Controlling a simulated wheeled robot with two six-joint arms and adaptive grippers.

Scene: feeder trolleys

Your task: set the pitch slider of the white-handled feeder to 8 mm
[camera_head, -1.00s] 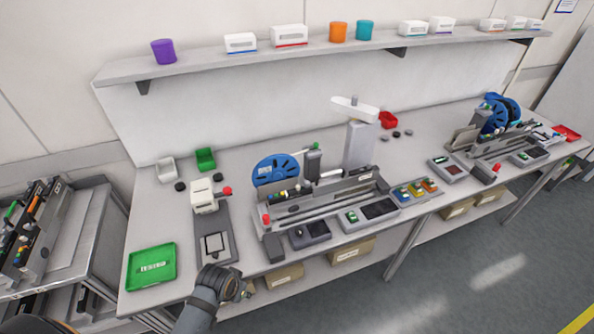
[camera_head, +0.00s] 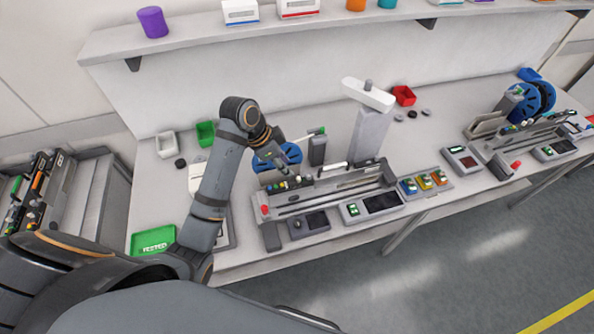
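A feeder with a blue reel (camera_head: 291,154) lies in the long grey fixture (camera_head: 340,197) on the bench. A white handle (camera_head: 333,170) shows at its right part. Small coloured parts (camera_head: 282,187) sit at its left end; I cannot make out which is the pitch slider, or its setting. My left gripper (camera_head: 281,167) points down just above those parts, in front of the reel and partly covering it. Its fingers are too small and dark to tell open from shut, or whether they touch the feeder. My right gripper is not in view.
A white-topped grey post (camera_head: 370,130) stands behind the fixture. A green tray (camera_head: 153,241) lies at the left, partly hidden by my arm. A trolley with feeders (camera_head: 45,190) stands further left.

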